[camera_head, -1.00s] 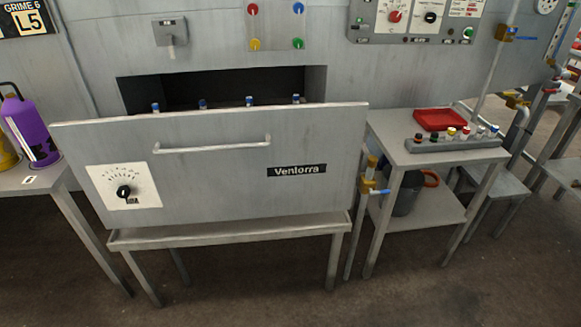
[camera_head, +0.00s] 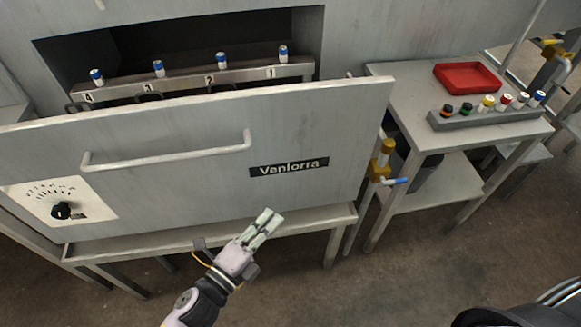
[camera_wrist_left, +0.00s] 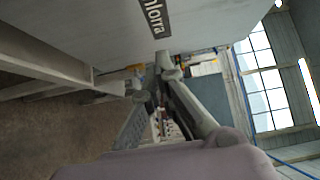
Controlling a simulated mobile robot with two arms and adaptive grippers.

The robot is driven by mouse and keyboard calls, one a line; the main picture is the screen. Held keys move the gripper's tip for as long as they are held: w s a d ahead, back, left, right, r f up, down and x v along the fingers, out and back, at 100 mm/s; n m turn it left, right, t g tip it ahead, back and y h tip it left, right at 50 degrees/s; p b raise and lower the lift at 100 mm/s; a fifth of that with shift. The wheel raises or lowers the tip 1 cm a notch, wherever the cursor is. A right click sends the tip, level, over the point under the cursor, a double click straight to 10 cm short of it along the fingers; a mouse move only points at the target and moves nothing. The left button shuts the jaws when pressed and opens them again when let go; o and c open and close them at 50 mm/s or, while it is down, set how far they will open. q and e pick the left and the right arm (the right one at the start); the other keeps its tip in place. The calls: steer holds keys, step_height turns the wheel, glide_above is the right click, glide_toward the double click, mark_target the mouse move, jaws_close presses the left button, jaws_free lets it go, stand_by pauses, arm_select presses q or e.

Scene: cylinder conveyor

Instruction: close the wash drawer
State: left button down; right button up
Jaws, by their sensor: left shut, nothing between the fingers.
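The wash drawer (camera_head: 210,150) is a grey metal box front with a long bar handle (camera_head: 165,152), a black dial at its left and a "Ventorra" label. It stands pulled out from the wall opening, with a gap behind its front. Inside the opening a rack (camera_head: 190,80) holds several blue-capped vials. My left gripper (camera_head: 265,224) is shut and empty, below the label, in front of the drawer's lower edge. In the left wrist view the left gripper (camera_wrist_left: 167,68) points toward the drawer front (camera_wrist_left: 205,22). Whether it touches the drawer I cannot tell. My right gripper is not in view.
A grey stand (camera_head: 215,230) is under the drawer. To the right, a side table (camera_head: 400,90) carries a red tray (camera_head: 467,77) and a rack (camera_head: 490,117) of several vials. A yellow valve (camera_head: 383,160) with a blue lever is beside the drawer. Open floor lies in front.

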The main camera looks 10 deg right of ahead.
arm_select(q)
steer(key=x, duration=0.5)
steer(key=p, duration=0.1)
glide_toward(301, 166)
steer(key=x, duration=0.4)
steer(key=shift+w+d, duration=0.2)
steer(key=shift+d, duration=0.15)
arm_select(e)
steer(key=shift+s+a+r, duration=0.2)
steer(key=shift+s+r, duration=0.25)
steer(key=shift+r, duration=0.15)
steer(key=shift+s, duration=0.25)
